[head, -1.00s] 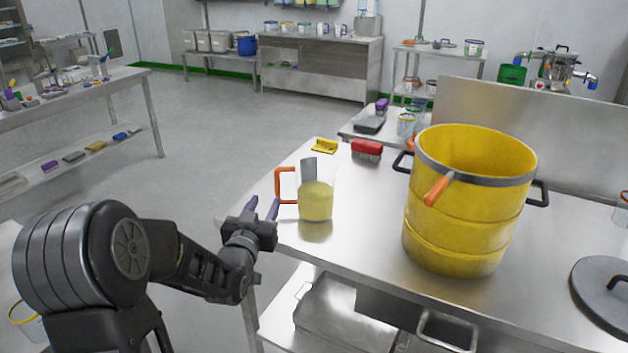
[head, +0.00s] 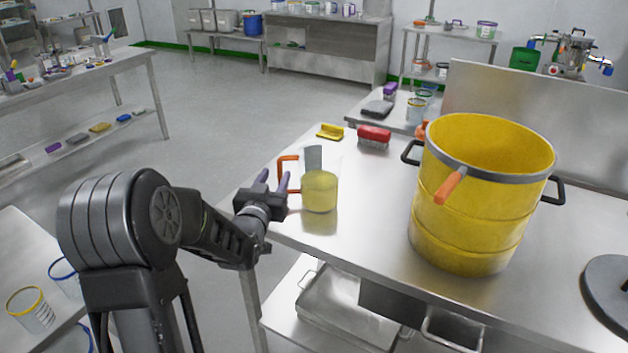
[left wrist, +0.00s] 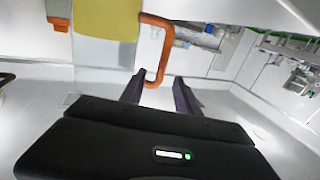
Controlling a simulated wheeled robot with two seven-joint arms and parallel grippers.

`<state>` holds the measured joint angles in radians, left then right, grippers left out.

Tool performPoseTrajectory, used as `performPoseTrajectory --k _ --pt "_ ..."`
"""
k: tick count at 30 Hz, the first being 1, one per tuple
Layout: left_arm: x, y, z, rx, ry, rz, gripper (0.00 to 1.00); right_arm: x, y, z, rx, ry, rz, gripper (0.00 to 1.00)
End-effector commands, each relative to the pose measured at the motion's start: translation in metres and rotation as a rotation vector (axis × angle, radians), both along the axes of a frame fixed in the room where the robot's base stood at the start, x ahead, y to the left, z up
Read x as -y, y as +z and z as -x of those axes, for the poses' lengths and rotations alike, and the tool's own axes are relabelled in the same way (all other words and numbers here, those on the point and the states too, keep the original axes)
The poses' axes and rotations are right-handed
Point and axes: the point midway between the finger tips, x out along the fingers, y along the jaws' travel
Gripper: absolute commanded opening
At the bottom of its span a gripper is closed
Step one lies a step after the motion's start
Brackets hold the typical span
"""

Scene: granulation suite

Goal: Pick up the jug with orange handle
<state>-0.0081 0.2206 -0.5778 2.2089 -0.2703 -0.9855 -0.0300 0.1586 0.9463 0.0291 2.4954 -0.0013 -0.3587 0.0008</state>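The jug (head: 320,190) is clear, with yellow liquid in it and an orange handle on its left side. It stands upright near the left end of the steel table (head: 372,215). My left gripper (head: 276,182) is open at the handle, its two purple-grey fingers pointing toward it. In the left wrist view, the orange handle (left wrist: 162,62) lies just ahead of and partly between the spread fingertips (left wrist: 160,88); contact cannot be told. The yellow liquid of the jug (left wrist: 105,18) fills the upper left there. My right gripper is not in view.
A large yellow drum (head: 470,205) with an orange grip stands right of the jug. A red brush (head: 374,135) and a yellow scraper (head: 330,131) lie behind it. A grey lid (head: 608,285) is at the right. The table in front of the jug is clear.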

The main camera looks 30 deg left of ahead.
Motion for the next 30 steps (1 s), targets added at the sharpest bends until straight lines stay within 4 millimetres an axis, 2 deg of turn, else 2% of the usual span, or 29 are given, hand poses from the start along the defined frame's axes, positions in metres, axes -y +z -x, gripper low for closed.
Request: performPoseTrajectory --k 8,18,30 --pt "-0.002 0.001 -0.005 -0.001 0.000 -0.001 0.38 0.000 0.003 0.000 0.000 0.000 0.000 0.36" --pt "-0.017 0.001 -0.046 -0.002 -0.001 -0.003 0.38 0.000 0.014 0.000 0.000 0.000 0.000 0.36" --pt "-0.018 0.001 -0.048 0.001 0.000 -0.001 0.38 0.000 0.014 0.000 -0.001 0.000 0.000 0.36"
